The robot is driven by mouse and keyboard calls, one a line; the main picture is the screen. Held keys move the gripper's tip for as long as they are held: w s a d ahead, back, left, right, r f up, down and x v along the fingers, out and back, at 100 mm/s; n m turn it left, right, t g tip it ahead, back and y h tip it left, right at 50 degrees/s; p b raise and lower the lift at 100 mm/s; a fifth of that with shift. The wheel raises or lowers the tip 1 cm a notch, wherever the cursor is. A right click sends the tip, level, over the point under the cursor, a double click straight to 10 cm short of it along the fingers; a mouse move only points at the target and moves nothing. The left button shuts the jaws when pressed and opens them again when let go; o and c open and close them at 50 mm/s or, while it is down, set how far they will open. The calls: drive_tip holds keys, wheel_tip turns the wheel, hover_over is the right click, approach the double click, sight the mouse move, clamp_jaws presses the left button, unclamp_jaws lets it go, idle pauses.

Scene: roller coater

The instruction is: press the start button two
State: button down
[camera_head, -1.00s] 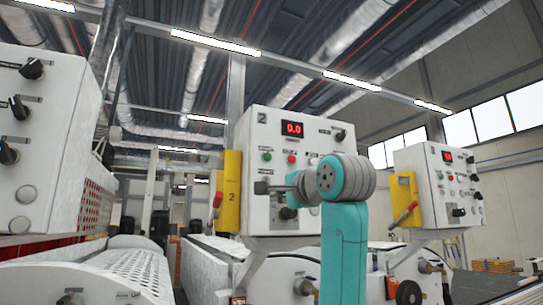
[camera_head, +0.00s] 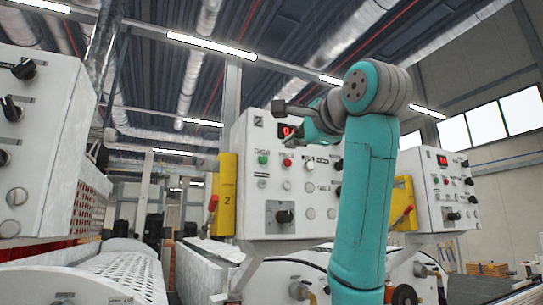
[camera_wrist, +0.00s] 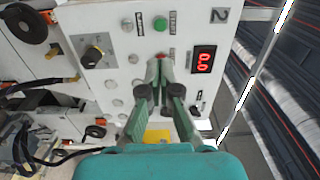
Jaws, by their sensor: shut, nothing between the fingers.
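The control panel marked 2 (camera_head: 250,215) is a white box with a red-lit display, partly hidden by my gripper. Its green button (camera_head: 263,159) and red button (camera_head: 287,161) sit side by side in the upper row. In the wrist view the green button (camera_wrist: 160,24) is clear above the fingertips, and the red button (camera_wrist: 160,55) is partly covered by them. My gripper (camera_head: 290,142) is shut and empty in front of the panel, near the display and red button. The wrist view shows its fingertips together (camera_wrist: 160,66); whether they touch the panel I cannot tell.
A black knob (camera_head: 285,216) is low on the panel. Another panel (camera_head: 450,190) stands at right, and a large white cabinet (camera_head: 50,160) at left. White machine rollers lie below.

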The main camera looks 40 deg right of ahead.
sight(264, 160)
drive_tip(key=x, duration=1.4)
